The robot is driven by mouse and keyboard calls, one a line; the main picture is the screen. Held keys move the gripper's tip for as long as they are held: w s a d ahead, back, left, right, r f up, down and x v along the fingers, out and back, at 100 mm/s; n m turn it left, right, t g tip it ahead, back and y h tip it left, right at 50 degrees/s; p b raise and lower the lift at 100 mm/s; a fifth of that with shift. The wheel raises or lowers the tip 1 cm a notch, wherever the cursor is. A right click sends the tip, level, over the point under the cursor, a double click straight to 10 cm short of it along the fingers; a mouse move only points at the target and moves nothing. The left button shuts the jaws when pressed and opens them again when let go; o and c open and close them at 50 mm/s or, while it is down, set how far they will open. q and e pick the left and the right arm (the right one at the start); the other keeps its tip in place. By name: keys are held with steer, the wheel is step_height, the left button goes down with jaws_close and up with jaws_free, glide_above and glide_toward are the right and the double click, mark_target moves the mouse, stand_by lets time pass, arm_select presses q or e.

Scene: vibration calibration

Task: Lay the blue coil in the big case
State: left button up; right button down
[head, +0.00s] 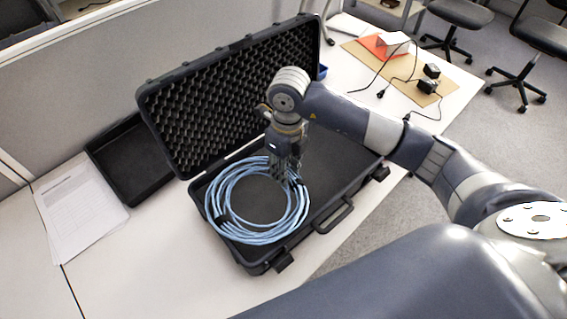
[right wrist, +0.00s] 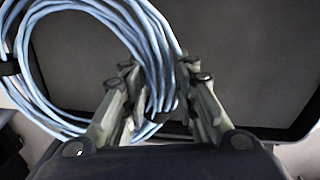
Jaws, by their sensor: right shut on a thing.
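The blue coil (head: 222,196) is a loop of light blue cable with black ties. In the head view it is in the left part of the open big case (head: 326,222), over the dark floor. I cannot tell whether it rests on that floor. My right gripper (head: 287,176) points down at the coil's right side and is shut on its strands. In the right wrist view the coil (right wrist: 88,12) passes between the fingers of my right gripper (right wrist: 165,100). The case's foam-lined lid (head: 225,95) stands open at the back. My left gripper is not in view.
A black tray (head: 130,160) and printed sheets (head: 78,212) lie left of the case. Behind it on the right are a brown mat (head: 440,97), a white box (head: 394,43) and black adapters with cables (head: 428,86). The case's right half is bare.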

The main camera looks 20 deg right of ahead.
steer(key=shift+w+d+f, duration=0.1)
steer(key=shift+w+d, duration=0.15)
steer(key=shift+w, duration=0.5)
steer(key=shift+w+d+f, duration=0.1)
steer(key=shift+w+d, duration=0.1)
steer(key=shift+w, duration=0.55)
step_height(320, 180, down, 2)
steer(key=shift+s+f+p, duration=0.1)
steer(key=shift+f+p, duration=0.1)
steer(key=shift+p, duration=0.55)
steer(key=shift+f, duration=0.5)
steer(key=c, duration=1.3)
jaws_free()
steer(key=r, duration=0.4)
steer(key=r+b, duration=0.1)
steer(key=r, duration=0.3)
steer(key=r+b, duration=0.1)
steer(key=r, duration=0.3)
steer(key=shift+d, duration=0.25)
